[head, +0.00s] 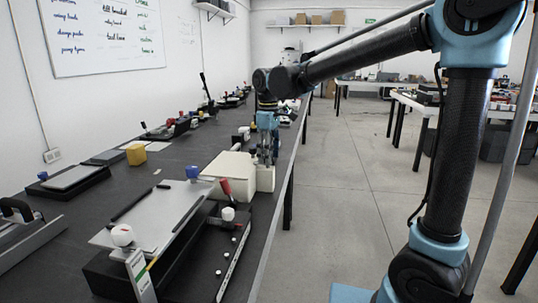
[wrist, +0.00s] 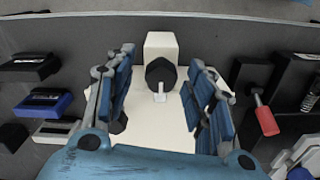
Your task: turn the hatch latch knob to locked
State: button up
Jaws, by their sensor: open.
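The hatch latch knob (wrist: 161,72) is a dark round knob with a pale pointer that points toward the bottom of the wrist view. It sits on a cream box (wrist: 150,125), in front of a raised cream block (wrist: 161,45). My gripper (wrist: 161,62) is open, with one blue finger on each side of the knob and a visible gap on both sides. In the head view my gripper (head: 266,158) points down at the right end of the cream box (head: 228,168). The knob is hidden there behind my gripper.
The box stands on a long dark bench (head: 165,180) near its right edge. A yellow block (head: 136,154) lies to the left. Open floor (head: 345,200) lies right of the bench.

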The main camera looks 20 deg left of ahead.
notch_tip(320, 180, up, 12)
dwell(0.6)
jog(key=shift+w, duration=0.1)
jog(key=d+f+m, duration=0.3)
jog(key=d, duration=0.7)
jog(key=d+f+m, duration=0.2)
jog(key=d+f, duration=0.2)
jog(key=d, duration=0.6)
jog(key=d+f+m, duration=0.3)
jog(key=d, duration=0.7)
jog(key=s+d+f+m+t, duration=0.1)
jog(key=s+d+f+m, duration=0.3)
jog(key=s+d+f, duration=0.2)
jog(key=s+d+f+m+t, duration=0.1)
jog(key=s+d+f+m, duration=0.3)
jog(key=d+f, duration=0.6)
notch_tip(320, 180, down, 2)
jog(key=shift+s+f+m, duration=0.1)
jog(key=shift+s+m, duration=0.2)
jog(key=shift+s, duration=0.85)
